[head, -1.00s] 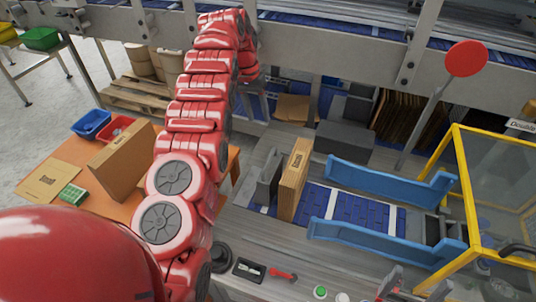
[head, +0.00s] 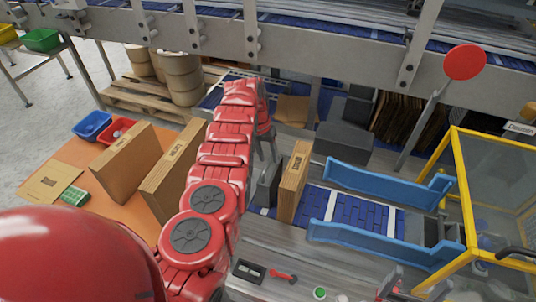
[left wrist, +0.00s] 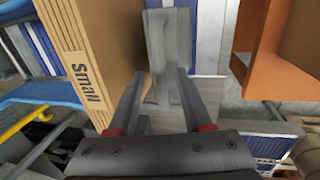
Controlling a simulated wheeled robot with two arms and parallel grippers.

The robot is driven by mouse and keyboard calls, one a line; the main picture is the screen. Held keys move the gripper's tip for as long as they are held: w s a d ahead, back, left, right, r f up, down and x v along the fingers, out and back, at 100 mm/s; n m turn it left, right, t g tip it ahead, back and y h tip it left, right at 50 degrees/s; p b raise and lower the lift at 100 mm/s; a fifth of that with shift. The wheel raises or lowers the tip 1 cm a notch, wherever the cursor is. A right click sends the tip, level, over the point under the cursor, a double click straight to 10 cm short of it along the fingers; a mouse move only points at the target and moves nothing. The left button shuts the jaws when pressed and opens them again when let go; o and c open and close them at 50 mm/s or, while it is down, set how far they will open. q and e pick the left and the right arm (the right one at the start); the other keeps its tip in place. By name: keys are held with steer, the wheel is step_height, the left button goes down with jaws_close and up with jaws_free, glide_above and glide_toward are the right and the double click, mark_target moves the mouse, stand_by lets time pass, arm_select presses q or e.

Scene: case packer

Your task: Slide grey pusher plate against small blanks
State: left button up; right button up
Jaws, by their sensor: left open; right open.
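The grey pusher plate (head: 268,187) stands upright just left of the small blanks (head: 294,182), a brown upright stack, on the machine deck. My left gripper (head: 264,148) is above and at the plate, partly hidden by its own arm. In the left wrist view its open fingers (left wrist: 160,92) straddle the grey plate (left wrist: 160,35), and I cannot tell whether they touch it. The blanks, printed "Small" (left wrist: 88,65), stand left of the plate there. My right gripper (head: 395,281) is open and empty at the bottom edge, partly cut off.
Blue guide rails (head: 388,182) flank the blue belt (head: 345,210) right of the blanks. A yellow-framed guard (head: 463,190) stands at the right. Two cardboard stacks (head: 122,160) and a red bin (head: 116,130) are on the orange table (head: 80,153). A grey beam (head: 350,50) crosses behind.

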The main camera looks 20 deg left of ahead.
arm_select(q)
steer(key=shift+f, duration=0.15)
steer(key=shift+c, duration=0.3)
jaws_close()
stand_by(1.1)
